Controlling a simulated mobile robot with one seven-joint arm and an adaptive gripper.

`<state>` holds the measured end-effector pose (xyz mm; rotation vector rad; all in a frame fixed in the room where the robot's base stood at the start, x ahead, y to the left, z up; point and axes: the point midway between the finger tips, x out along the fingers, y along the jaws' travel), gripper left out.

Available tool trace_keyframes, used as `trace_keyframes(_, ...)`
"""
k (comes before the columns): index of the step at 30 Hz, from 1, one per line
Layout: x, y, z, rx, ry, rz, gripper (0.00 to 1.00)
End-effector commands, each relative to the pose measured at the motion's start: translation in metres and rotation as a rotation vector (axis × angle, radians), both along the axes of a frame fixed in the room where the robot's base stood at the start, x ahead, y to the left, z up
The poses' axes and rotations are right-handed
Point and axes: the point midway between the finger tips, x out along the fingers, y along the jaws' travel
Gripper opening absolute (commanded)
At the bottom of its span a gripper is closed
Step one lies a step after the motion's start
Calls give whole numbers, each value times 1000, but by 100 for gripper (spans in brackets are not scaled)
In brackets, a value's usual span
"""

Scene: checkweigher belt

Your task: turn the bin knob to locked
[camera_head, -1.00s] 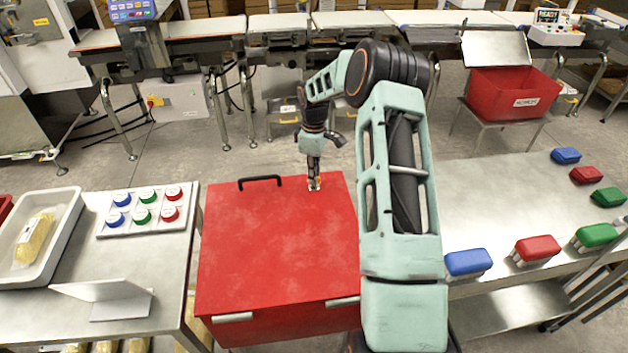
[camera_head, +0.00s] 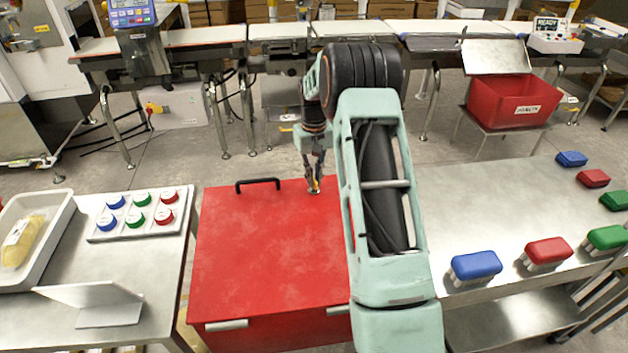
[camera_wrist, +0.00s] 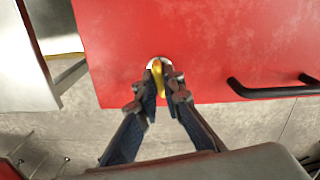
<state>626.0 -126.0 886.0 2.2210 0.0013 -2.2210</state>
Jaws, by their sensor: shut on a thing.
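The red bin (camera_head: 270,255) stands in the middle with its flat lid shut and a black handle (camera_head: 258,184) near the far edge. The bin knob (camera_wrist: 157,72), a small yellow piece on a pale round plate, sits near the lid's edge in the wrist view. My gripper (camera_head: 314,190) points down at the lid's far right part and is shut on the knob. The wrist view shows both fingers (camera_wrist: 160,88) on either side of the yellow piece. The fingers cover part of the knob and any marks around it, so I cannot read its setting.
A left table (camera_head: 50,262) holds a tray of coloured knobs (camera_head: 140,215) and a white tub (camera_head: 62,225). A right metal table (camera_head: 460,205) carries several blue, red and green brushes. Another open red bin (camera_head: 512,105) stands at the back right, near the conveyor.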

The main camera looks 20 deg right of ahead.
Motion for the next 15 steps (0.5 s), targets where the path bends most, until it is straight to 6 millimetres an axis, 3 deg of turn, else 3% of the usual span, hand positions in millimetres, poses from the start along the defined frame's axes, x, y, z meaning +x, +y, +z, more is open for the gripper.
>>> trace_keyframes(15, 0, 0, 1, 0, -1, -207, 0)
